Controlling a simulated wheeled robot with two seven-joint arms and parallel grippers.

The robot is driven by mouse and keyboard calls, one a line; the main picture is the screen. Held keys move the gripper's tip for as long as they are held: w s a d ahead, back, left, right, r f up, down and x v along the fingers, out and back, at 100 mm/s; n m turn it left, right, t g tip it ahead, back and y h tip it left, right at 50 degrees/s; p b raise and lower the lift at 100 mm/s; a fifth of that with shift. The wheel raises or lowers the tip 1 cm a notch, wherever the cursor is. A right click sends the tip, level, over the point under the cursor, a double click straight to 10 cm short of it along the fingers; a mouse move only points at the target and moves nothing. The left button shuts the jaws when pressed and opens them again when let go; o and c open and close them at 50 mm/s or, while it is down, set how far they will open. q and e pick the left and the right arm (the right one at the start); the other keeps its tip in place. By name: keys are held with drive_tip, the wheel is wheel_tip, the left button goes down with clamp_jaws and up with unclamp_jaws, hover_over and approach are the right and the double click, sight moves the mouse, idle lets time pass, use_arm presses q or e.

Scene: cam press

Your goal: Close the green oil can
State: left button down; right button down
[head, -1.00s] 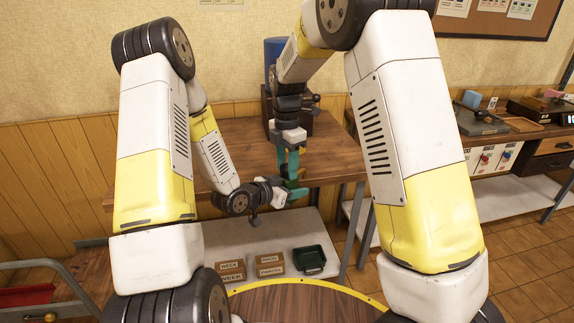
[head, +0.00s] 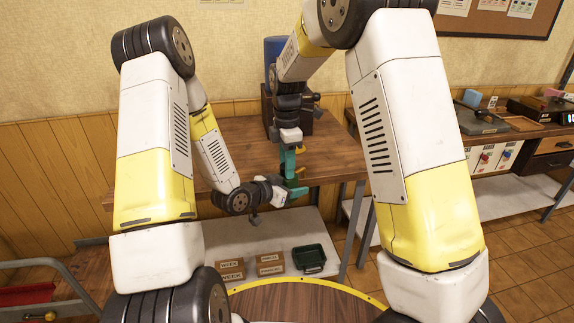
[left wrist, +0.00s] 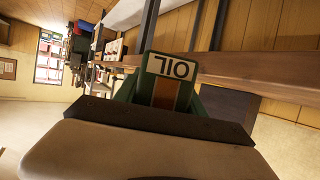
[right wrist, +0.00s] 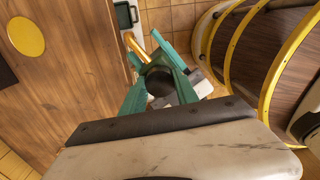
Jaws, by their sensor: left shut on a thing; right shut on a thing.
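The green oil can (left wrist: 186,68), with an OIL label, is between the fingers of my left gripper in the left wrist view. My left gripper (head: 293,189) is shut on it and comes in from the left in the head view. My right gripper (head: 289,172) points down just above, shut on a dark round part (right wrist: 160,84) that looks like the can's cap. A yellow part (right wrist: 134,47) shows beside the fingers in the right wrist view. The fingers hide much of the can, and I cannot tell how the cap sits on it.
The wooden table (head: 235,145) is behind the grippers, with a dark box (head: 300,118) near its back. On the shelf below are several brown labelled boxes (head: 231,265) and a dark green tray (head: 309,259). A round brown top (head: 310,302) is in front.

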drive_tip(key=c, duration=0.9)
unclamp_jaws()
drive_tip(key=shift+r, duration=2.3)
drive_tip(key=shift+c, duration=0.5)
drive_tip(key=shift+r+n, duration=1.7)
drive_tip(key=shift+r, duration=0.05)
